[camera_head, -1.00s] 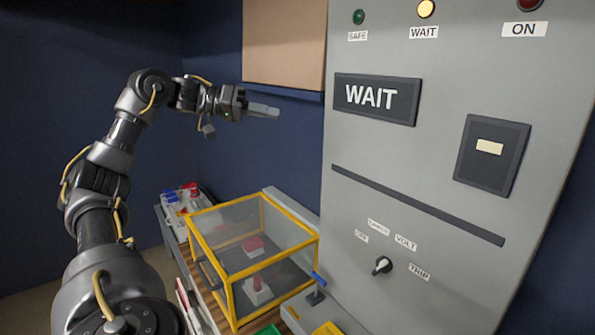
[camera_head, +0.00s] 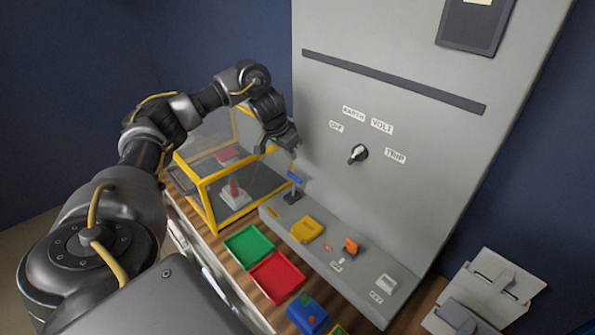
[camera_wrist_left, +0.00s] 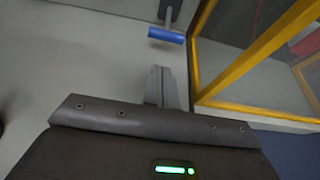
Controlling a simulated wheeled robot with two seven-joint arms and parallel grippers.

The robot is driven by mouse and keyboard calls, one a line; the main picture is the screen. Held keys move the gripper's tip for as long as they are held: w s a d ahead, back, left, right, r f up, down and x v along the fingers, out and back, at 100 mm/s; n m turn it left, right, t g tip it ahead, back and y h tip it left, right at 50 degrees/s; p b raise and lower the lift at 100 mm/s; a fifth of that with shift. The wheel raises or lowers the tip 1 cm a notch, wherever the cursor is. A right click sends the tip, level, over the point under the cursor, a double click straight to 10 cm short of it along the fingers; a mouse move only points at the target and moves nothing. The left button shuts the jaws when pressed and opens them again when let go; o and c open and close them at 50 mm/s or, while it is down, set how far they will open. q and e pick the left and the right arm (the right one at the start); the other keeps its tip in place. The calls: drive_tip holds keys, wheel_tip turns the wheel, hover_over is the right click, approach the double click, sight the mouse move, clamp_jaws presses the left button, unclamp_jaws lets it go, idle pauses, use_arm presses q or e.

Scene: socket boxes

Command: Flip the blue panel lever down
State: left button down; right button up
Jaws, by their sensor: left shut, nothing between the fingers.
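The blue panel lever (camera_head: 294,176) stands up from a grey sloped panel (camera_head: 318,244) at the foot of the big cabinet. Its blue handle is a short bar on a dark stem. It also shows in the left wrist view (camera_wrist_left: 166,35), at the top, just beyond the fingertips. My left gripper (camera_head: 290,140) is shut and empty, above the lever and apart from it. Its closed fingers show in the left wrist view (camera_wrist_left: 160,72), with a gap to the blue handle. My right gripper is not in view.
A clear box with a yellow frame (camera_head: 204,180) stands close beside the lever. The grey cabinet (camera_head: 400,110) with a rotary knob (camera_head: 357,153) rises behind. A yellow block (camera_head: 307,229) and an orange switch (camera_head: 350,245) sit along the panel. Green (camera_head: 249,246) and red (camera_head: 276,277) trays lie in front.

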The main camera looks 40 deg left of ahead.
use_arm(q)
hover_over(294, 186)
drive_tip(key=w, duration=0.2)
wheel_tip(294, 186, down, 9)
drive_tip(key=shift+w+d+f, duration=0.1)
drive_tip(key=shift+w+d, duration=0.05)
drive_tip(key=shift+d, duration=0.05)
drive_tip(key=shift+a, duration=0.1)
idle(0.3)
